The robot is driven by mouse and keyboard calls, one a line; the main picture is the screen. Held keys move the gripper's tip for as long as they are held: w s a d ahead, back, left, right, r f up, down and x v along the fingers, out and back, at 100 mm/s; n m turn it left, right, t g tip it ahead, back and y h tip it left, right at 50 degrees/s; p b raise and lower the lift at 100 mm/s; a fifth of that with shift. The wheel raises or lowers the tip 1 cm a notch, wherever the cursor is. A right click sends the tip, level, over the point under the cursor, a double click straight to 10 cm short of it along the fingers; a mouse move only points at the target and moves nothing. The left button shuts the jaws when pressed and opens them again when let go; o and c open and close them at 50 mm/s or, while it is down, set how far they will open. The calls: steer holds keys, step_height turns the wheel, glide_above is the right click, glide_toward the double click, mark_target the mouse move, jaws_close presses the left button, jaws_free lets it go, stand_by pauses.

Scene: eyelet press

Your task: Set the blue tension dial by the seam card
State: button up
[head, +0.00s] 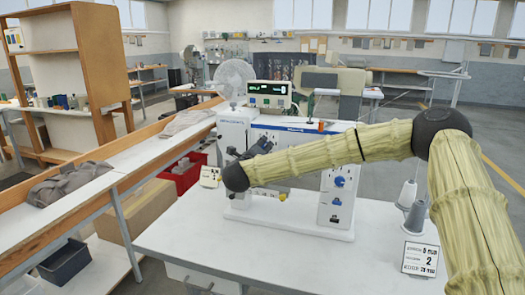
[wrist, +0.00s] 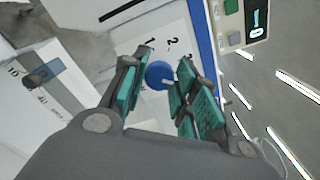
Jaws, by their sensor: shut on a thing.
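The white and blue press (head: 338,190) stands on the white table, largely behind my arm. In the wrist view the blue dial (wrist: 159,74) sits on a white panel with black numerals around it. A pale mark shows on its face; its exact setting is hard to read. My gripper (wrist: 165,60) has its teal-padded fingers on either side of the dial, shut on it. In the head view the dial at my gripper is not clearly visible.
A display box (head: 268,92) with green digits tops the press. Thread cones (head: 413,208) stand at the right behind the card. A small pale card (head: 210,176) stands left of the press. The table's front left is clear. A red crate (head: 183,174) is beyond its left edge.

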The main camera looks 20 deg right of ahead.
steer(key=n, duration=0.4)
steer(key=shift+a, duration=0.1)
steer(key=n, duration=0.4)
steer(key=shift+p, duration=0.3)
steer(key=n+p, duration=0.1)
steer(key=n, duration=0.4)
steer(key=shift+n, duration=0.4)
steer(key=shift+f+n+p, duration=0.25)
steer(key=shift+n+p, duration=0.4)
steer(key=shift+n, duration=0.75)
steer(key=shift+f, duration=0.1)
steer(key=o, duration=1)
steer(key=v, duration=1.2)
